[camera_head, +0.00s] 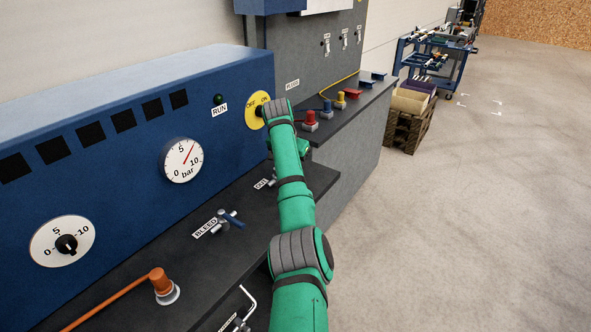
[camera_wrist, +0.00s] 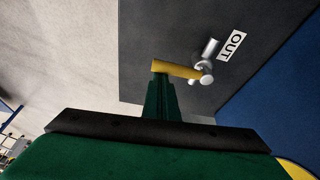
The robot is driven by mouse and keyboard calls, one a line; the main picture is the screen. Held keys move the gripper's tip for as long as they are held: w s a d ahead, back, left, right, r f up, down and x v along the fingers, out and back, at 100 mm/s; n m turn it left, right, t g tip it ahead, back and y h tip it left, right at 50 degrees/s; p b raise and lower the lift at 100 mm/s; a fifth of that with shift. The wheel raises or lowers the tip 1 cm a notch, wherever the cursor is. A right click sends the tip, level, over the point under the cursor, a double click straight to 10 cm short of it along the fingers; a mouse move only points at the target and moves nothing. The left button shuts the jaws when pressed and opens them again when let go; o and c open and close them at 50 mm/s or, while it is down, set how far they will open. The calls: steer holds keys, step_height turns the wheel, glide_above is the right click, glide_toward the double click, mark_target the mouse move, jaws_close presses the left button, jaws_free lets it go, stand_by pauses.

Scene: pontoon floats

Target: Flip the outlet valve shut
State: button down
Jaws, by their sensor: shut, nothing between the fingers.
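The outlet valve shows in the wrist view as a silver body with a yellow lever (camera_wrist: 180,70), beside a white OUT label (camera_wrist: 232,44) on the dark bench top. The lever points left in that view, across the pipe line. My gripper (camera_wrist: 160,78) is shut and empty, its fingertips at the free end of the lever. I cannot tell whether they touch it. In the head view the OUT label (camera_head: 261,183) shows just left of my arm, and the arm hides most of the valve and my gripper.
A blue BLEED valve (camera_head: 224,218) and an orange lever (camera_head: 160,281) stand on the bench to the left. A blue panel with a pressure gauge (camera_head: 182,160) and a yellow OFF/ON switch plate (camera_head: 257,110) rises behind. The floor at right is open.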

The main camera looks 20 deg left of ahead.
step_height(320, 180, up, 10)
steer(key=shift+w, duration=0.2)
stand_by(1.1)
steer(key=shift+d, duration=0.1)
